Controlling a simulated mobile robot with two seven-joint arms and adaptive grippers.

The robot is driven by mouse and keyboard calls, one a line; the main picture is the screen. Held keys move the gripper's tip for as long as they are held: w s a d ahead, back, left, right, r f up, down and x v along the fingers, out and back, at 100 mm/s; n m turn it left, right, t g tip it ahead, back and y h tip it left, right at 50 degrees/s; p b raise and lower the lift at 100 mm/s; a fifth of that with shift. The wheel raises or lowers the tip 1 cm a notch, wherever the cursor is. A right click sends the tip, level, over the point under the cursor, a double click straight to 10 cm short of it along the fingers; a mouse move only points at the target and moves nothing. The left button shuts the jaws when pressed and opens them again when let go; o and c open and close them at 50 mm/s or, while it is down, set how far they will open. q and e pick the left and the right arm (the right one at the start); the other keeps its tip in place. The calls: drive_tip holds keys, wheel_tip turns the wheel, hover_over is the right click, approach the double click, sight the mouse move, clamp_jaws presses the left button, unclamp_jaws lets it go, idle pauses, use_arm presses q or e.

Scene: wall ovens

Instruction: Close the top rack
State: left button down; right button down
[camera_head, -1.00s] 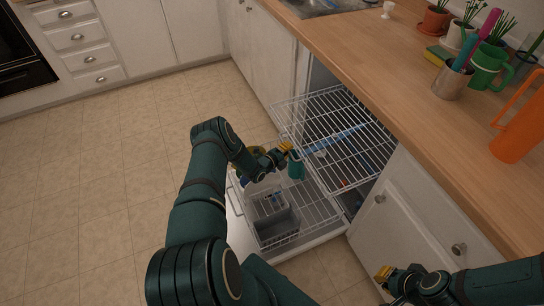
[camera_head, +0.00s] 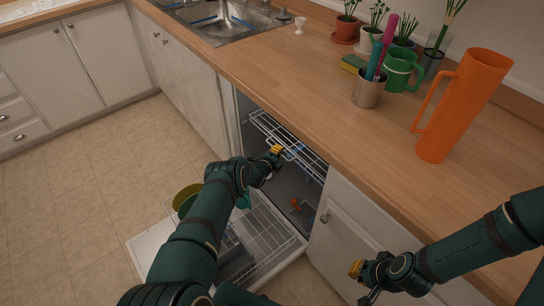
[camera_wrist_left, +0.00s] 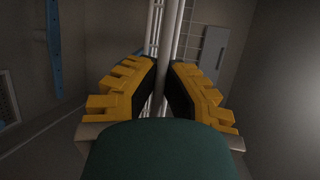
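The top rack (camera_head: 307,157) is a white wire shelf, now mostly inside the dishwasher opening under the counter. Its front edge shows at the opening. My left gripper (camera_head: 276,151) is at this front edge. In the left wrist view, the yellow fingers (camera_wrist_left: 163,78) are close together with a rack rod between them, so they look shut on the rack. My right gripper (camera_head: 356,268) is away from the rack, in front of the white cabinet door; its finger gap is unclear.
The dishwasher door (camera_head: 151,244) is folded down, with the lower rack (camera_head: 272,228) pulled out over it. A yellow bowl (camera_head: 188,193) is partly behind my left arm. The counter (camera_head: 300,75) above holds an orange jug (camera_head: 465,105) and a metal cup (camera_head: 368,92).

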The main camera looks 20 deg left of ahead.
use_arm(q)
drive_tip(key=shift+w+d+r, duration=0.1)
drive_tip(key=shift+w+d, duration=0.15)
drive_tip(key=shift+w, duration=0.4)
drive_tip(key=c, duration=1.1)
unclamp_jaws()
drive_tip(key=shift+o, duration=0.2)
drive_tip(key=shift+s, duration=0.1)
drive_tip(key=d+v, duration=0.1)
drive_tip(key=v, duration=1)
drive_tip(key=shift+s+a, duration=0.35)
drive_tip(key=shift+a, duration=0.15)
